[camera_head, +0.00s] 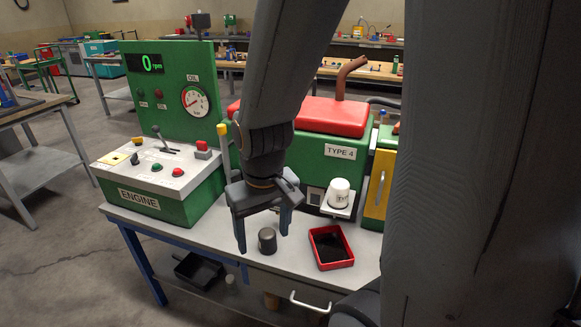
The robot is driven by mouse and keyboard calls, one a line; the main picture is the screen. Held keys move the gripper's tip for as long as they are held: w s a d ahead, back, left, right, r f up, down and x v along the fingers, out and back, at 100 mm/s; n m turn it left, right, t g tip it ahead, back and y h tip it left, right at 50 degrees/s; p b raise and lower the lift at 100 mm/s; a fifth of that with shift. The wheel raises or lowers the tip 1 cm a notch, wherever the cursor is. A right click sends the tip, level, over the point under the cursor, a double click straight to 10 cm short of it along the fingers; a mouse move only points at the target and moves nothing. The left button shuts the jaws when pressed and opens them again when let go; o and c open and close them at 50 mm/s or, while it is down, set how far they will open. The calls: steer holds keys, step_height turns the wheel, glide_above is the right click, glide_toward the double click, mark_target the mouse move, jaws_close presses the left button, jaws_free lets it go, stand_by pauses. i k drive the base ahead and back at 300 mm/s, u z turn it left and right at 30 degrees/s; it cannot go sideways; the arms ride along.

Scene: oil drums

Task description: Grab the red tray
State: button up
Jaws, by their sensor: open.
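The red tray (345,263) sits on the grey tabletop near its front edge, right of centre. It is a shallow rectangle with a dark, almost black inside. My gripper (263,243) points down to the left of the tray, with its two fingers spread apart. A small dark cylinder (267,241) shows between and just beyond the fingertips. I cannot tell exactly how high the fingertips are above the table. Nothing is seen held in the jaws.
A green engine (306,160) with a red top stands behind the tray. A white canister (340,192) sits on its small ledge. The ENGINE control panel (170,205) stands left. A black tray (198,270) lies on the lower shelf. A drawer handle (309,303) is below the table edge.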

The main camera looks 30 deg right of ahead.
mark_target(332, 249)
steer(key=u, duration=0.9)
steer(key=k, duration=0.7)
steer(key=z, duration=0.3)
